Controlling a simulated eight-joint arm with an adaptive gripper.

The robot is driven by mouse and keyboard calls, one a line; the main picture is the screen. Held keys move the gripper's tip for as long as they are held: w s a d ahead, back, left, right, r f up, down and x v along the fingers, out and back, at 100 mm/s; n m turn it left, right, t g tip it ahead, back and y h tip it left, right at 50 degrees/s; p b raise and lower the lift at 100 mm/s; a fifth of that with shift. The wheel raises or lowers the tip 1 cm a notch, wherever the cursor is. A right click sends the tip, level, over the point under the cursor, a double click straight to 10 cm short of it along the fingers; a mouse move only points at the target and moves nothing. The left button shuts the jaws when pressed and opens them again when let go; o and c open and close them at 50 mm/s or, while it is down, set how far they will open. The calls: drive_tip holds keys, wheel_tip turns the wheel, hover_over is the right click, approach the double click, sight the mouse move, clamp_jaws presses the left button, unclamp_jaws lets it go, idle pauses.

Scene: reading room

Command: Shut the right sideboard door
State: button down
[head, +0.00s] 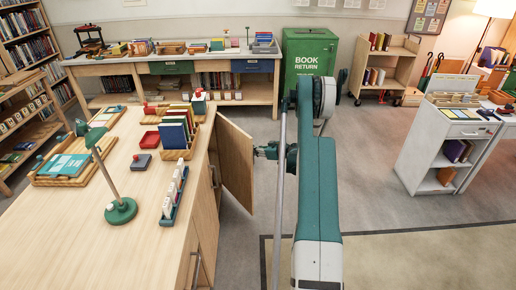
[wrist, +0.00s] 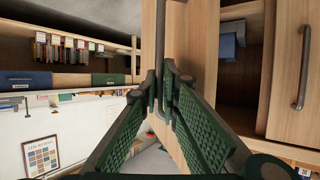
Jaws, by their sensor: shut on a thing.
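The wooden sideboard (head: 130,225) stands at the left in the head view. Its right door (head: 237,165) is swung open, standing out from the front at the far end. My gripper (head: 260,152) is at the outer side of this door. In the wrist view my gripper (wrist: 168,92) is shut on the grey bar handle (wrist: 160,45) of the door, whose panel (wrist: 178,35) shows behind the fingers. The dark open compartment (wrist: 238,80) shows beside the door, with a blue-grey item inside. The fingertips hide part of the handle.
Another closed sideboard door has a bar handle (wrist: 304,68). The sideboard top carries a green lamp (head: 120,210), books (head: 175,130) and trays. A green book return bin (head: 308,52) and a white shelf unit (head: 440,145) stand farther off. Floor between is clear.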

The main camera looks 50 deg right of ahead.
drive_tip(key=w+a, duration=0.4)
drive_tip(key=a, duration=0.7)
drive_tip(key=w+a+b, duration=0.1)
drive_tip(key=w+a, duration=0.3)
drive_tip(key=a, duration=0.7)
drive_tip(key=c, duration=3)
unclamp_jaws()
drive_tip(key=shift+o, duration=0.7)
drive_tip(key=v, duration=1.2)
